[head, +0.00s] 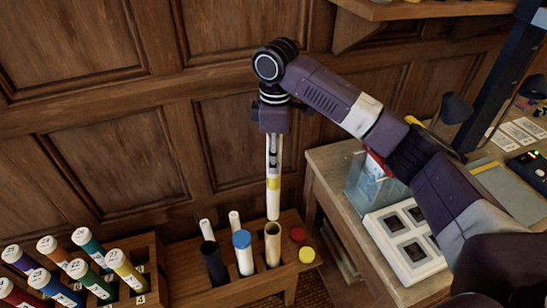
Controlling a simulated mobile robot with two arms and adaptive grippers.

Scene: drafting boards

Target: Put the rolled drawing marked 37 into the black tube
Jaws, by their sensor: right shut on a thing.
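My right gripper (273,160) points down and is shut on a white rolled drawing (273,203) with a yellow band. The roll hangs upright, and no number on it can be read. Its lower end is just above the open mouth of a tan tube (272,246) in the wooden rack. The black tube (213,263) stands in the same rack, further left, with its open mouth up. A white tube with a blue cap (243,254) stands between the black and tan tubes. My left gripper is not in view.
Two thin white rolls (206,229) stand behind the tubes. A red cap (297,235) and a yellow cap (306,255) lie at the rack's right. Several coloured, numbered tubes (88,243) fill a rack at left. A wooden table (330,175) is close on the right.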

